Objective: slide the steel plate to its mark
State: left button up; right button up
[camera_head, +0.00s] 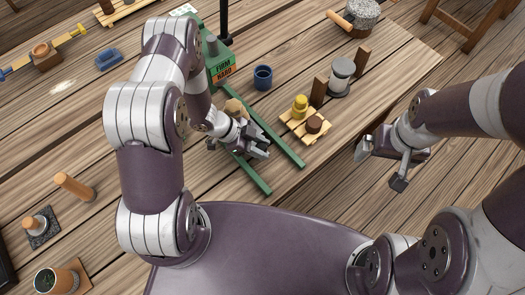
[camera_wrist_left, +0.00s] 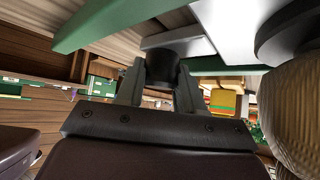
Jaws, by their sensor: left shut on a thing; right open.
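The steel plate (camera_wrist_left: 222,28) shows in the left wrist view as a flat silver piece by the green frame. My left gripper (camera_head: 262,149) is over the green frame's rails in the head view. In the left wrist view its fingers are shut on a short black knob (camera_wrist_left: 162,68) beside the plate. In the head view the gripper and arm mostly hide the plate. The green frame (camera_head: 286,143) has two rails and a board with labels reading FIRM (camera_head: 222,65) and HARD (camera_head: 224,74). I cannot tell which mark the plate is at. My right gripper (camera_head: 380,166) is open and empty, off the table's right edge.
A wooden piece (camera_head: 235,108) stands by the frame near my left wrist.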

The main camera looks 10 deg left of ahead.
pick_arm(q)
jog(key=shift+w+a+r, duration=0.15)
jog(key=shift+w+a, duration=1.8)
jog(key=shift+a, duration=0.3)
jog(key=o, duration=1.1)
jog(key=shift+d, duration=0.2)
jog(key=b+v, duration=0.1)
jog(key=v, duration=1.1)
jog(key=shift+s+a+r, duration=0.1)
jog(key=shift+a+r, duration=0.1)
